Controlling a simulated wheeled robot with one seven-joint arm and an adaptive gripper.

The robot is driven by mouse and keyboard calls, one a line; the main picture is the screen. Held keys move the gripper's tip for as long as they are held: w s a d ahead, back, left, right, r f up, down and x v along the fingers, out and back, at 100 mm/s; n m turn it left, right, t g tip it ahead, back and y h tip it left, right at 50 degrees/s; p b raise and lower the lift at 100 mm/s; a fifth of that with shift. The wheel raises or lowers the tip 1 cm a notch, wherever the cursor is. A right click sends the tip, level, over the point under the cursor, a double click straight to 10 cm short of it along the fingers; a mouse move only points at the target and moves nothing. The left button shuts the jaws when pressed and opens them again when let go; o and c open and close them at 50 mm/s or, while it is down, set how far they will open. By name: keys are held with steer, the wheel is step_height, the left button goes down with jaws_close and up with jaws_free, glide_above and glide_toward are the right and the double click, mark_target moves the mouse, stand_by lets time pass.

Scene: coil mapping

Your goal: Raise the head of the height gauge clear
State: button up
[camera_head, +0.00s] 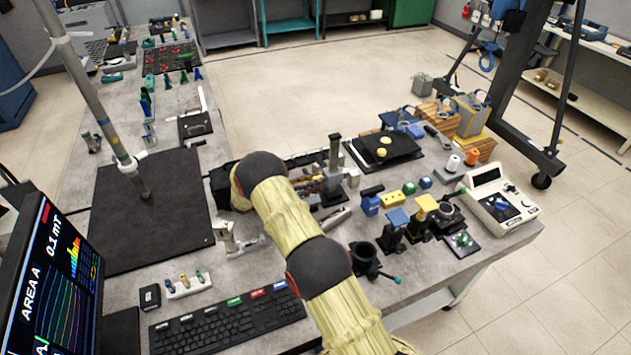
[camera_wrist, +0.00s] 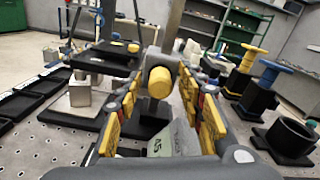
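The height gauge (camera_head: 335,152) stands on the bench in the middle of the head view, with a dark upright column. In the wrist view its column (camera_wrist: 172,24) rises behind a grey head with a round yellow knob (camera_wrist: 160,82). My gripper (camera_head: 310,182) is at the gauge, partly hidden by my arm in the head view. In the wrist view my gripper (camera_wrist: 158,100) is open, its yellow-padded fingers on either side of the knob. I cannot tell whether either pad touches it. A pale plate marked A5 (camera_wrist: 177,140) lies below, between the fingers.
A black plate with yellow pieces (camera_head: 388,150) stands behind the gauge. Blue and yellow-topped stands (camera_head: 396,222) and a black cup-like holder (camera_head: 364,256) are to the right. In the wrist view, stands (camera_wrist: 262,85) crowd the right side. A dark mat (camera_head: 120,225) lies left.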

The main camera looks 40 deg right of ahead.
steer(key=shift+c, duration=0.9)
steer(key=c, duration=0.8)
steer(key=shift+r, duration=0.1)
jaws_close()
